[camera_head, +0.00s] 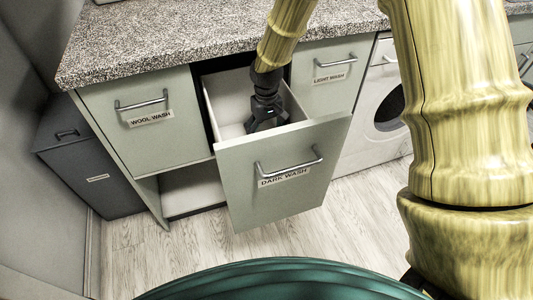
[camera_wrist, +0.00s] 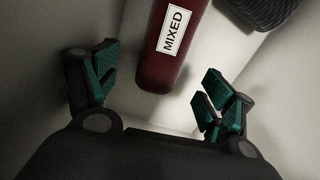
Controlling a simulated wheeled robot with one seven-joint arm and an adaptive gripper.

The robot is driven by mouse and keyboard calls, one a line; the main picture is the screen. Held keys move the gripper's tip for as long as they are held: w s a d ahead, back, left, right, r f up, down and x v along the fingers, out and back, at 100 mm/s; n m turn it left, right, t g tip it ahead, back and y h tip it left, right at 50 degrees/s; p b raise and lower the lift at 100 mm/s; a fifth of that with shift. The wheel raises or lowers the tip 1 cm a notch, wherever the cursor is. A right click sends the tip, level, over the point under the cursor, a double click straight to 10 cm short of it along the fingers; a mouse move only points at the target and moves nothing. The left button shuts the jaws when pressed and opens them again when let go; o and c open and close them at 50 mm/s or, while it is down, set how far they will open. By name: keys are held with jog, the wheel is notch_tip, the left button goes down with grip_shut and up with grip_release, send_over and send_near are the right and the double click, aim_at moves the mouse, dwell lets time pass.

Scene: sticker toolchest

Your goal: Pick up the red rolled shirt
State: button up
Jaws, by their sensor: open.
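A red rolled shirt (camera_wrist: 165,65) with a white "MIXED" label shows at the top centre of the wrist view, inside the pulled-out "DARK WASH" drawer (camera_head: 270,175). My gripper (camera_wrist: 160,90) is open, with its green-padded fingers spread to the left and right of the roll's near end. The fingers look apart from the shirt. In the head view my gripper (camera_head: 262,120) reaches down inside the open drawer. The shirt is hidden there by the drawer front and my gripper.
A dark ribbed roll (camera_wrist: 258,10) lies at the top right of the wrist view. The pale drawer walls are close around my gripper. A granite countertop (camera_head: 190,45) overhangs the drawer. The "LIGHT WASH" drawer (camera_head: 330,75) and "WOOL WASH" drawer (camera_head: 140,130) are shut on either side.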

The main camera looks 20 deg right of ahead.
notch_tip(320, 180, down, 7)
jog(key=shift+a+f+b, duration=0.15)
jog(key=shift+f+b, duration=0.05)
jog(key=shift+b, duration=0.65)
jog(key=c, duration=1.2)
